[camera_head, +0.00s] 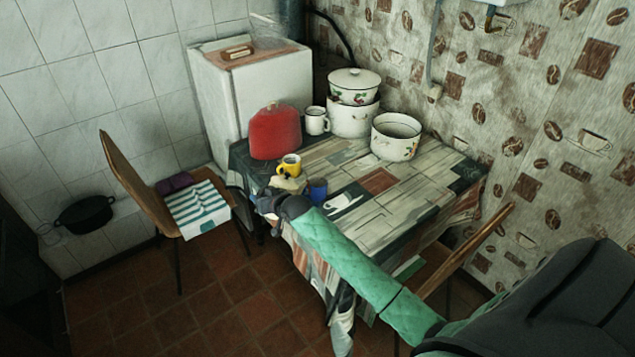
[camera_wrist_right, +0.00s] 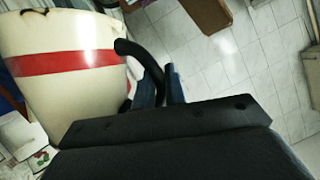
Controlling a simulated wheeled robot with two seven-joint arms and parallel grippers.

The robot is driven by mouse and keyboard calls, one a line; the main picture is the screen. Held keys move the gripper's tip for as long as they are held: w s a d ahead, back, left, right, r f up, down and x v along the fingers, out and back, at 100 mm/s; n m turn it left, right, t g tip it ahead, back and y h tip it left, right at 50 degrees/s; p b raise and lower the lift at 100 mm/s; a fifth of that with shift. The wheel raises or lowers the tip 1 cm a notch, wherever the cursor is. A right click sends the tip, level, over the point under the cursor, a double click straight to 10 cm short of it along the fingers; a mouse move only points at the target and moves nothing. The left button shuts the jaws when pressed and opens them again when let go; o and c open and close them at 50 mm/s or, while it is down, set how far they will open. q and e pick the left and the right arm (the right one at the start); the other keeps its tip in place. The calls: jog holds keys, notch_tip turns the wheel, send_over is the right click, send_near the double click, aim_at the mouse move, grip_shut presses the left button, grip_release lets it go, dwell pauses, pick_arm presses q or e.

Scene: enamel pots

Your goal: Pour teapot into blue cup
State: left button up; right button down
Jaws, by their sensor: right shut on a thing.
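The teapot (camera_wrist_right: 75,100) is cream with a red band and a black handle; it fills the left of the right wrist view. My right gripper (camera_wrist_right: 160,88) is shut on the handle, its blue fingers on either side of it. In the head view the gripper (camera_head: 268,203) is at the table's left front edge, and a small pale part, seemingly the teapot (camera_head: 288,184), shows just beyond it. I cannot tell its tilt or whether it touches the table. The blue cup (camera_head: 317,190) stands on the table just right of it. My left gripper is not in view.
A yellow mug (camera_head: 289,166) stands just behind the teapot. A red cover (camera_head: 275,132), a white mug (camera_head: 316,121), stacked pots (camera_head: 352,118) and an open pot (camera_head: 396,138) stand farther back. The table (camera_head: 400,200) is clear right of the cup. Chairs stand left (camera_head: 150,190) and right.

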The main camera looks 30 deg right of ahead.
jog(key=shift+d+r, duration=0.15)
jog(key=shift+r, duration=0.15)
jog(key=shift+d+r, duration=0.15)
jog(key=shift+r, duration=0.1)
jog(key=shift+w+d+r+m, duration=0.1)
jog(key=shift+d+r+m, duration=0.2)
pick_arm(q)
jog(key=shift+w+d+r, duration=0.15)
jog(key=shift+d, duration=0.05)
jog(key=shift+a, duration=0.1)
pick_arm(e)
jog(key=shift+r, duration=0.1)
